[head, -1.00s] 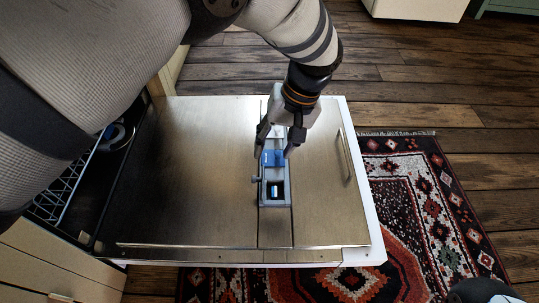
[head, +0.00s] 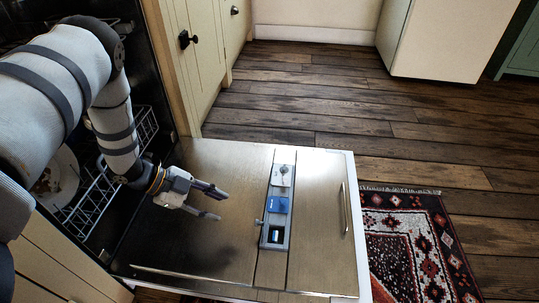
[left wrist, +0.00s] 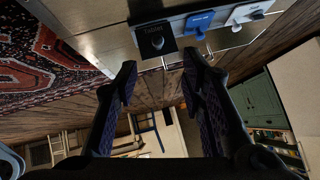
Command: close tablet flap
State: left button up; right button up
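The detergent dispenser (head: 264,238) is set into the inner face of the lowered dishwasher door. Its blue flap (head: 277,204) lies in the middle of the strip; it also shows in the left wrist view (left wrist: 200,20). Beside it, toward the near end, the dark square tablet compartment (head: 276,238) is uncovered; in the left wrist view this dark square (left wrist: 154,40) has lettering and a pale spot inside. My left gripper (head: 222,204) is open and empty, left of the dispenser and apart from it. My right gripper is out of view.
The door (head: 225,155) is steel-lined with a bar handle (head: 346,208) at its right. A grey-white cap (head: 282,175) sits at the dispenser's far end. A wire rack (head: 95,195) with a plate (head: 55,178) is at left. A patterned rug (head: 410,235) lies right.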

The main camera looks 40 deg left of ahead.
pick_arm(q)
jog(key=b+x, duration=0.3)
jog(key=x, duration=0.2)
jog(key=b+x, duration=0.3)
jog(key=x, duration=0.3)
jog(key=shift+s+d+f, duration=0.15)
jog(key=shift+s+f, duration=0.05)
jog(key=shift+w+d+f, duration=0.15)
jog(key=shift+w+d, duration=0.05)
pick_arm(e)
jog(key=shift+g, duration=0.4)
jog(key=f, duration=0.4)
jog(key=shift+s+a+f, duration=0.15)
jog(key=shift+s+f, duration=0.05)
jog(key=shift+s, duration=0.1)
pick_arm(q)
grip_shut()
